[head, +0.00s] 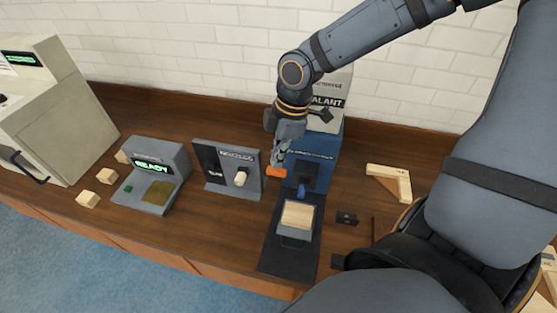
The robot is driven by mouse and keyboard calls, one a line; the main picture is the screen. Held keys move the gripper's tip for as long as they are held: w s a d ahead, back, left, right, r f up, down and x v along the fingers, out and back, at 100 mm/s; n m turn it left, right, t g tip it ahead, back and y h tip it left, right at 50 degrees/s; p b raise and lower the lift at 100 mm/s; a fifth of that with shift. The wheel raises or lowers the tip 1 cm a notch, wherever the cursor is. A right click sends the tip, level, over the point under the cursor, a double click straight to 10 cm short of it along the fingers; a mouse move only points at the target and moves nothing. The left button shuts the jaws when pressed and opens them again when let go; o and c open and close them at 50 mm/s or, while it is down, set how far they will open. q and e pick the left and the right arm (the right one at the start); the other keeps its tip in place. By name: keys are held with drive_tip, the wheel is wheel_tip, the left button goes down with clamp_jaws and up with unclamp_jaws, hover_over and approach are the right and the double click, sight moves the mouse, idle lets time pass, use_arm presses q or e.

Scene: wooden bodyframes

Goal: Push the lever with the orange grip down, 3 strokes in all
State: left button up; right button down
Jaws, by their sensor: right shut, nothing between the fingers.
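The orange grip (276,172) of the lever shows just left of the blue sealant dispenser (318,152). My right gripper (279,160) comes down from above, shut and empty, with its fingertips at or just above the orange grip. I cannot tell whether they touch it. The rest of the lever is hidden behind the gripper and the dispenser. A wooden block (298,213) sits in a grey holder on the dark base plate (281,262), below a blue nozzle (302,191). My left gripper is not in view.
A grey panel with a white knob (241,177) stands close left of the lever. Further left are a grey device reading READY (155,168), several small wooden blocks (88,199) and a large beige machine (55,115). A wooden corner frame (392,181) lies at right.

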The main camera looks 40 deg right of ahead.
sight(278, 174)
drive_tip(key=shift+f+b, duration=1.9)
drive_tip(key=shift+f, duration=1.35)
drive_tip(key=shift+r, duration=0.1)
wheel_tip(278, 174, up, 5)
drive_tip(key=p, duration=0.5)
drive_tip(key=shift+f, duration=0.2)
drive_tip(key=shift+r+p, duration=0.5)
drive_tip(key=shift+r, duration=0.45)
drive_tip(key=shift+f, duration=0.2)
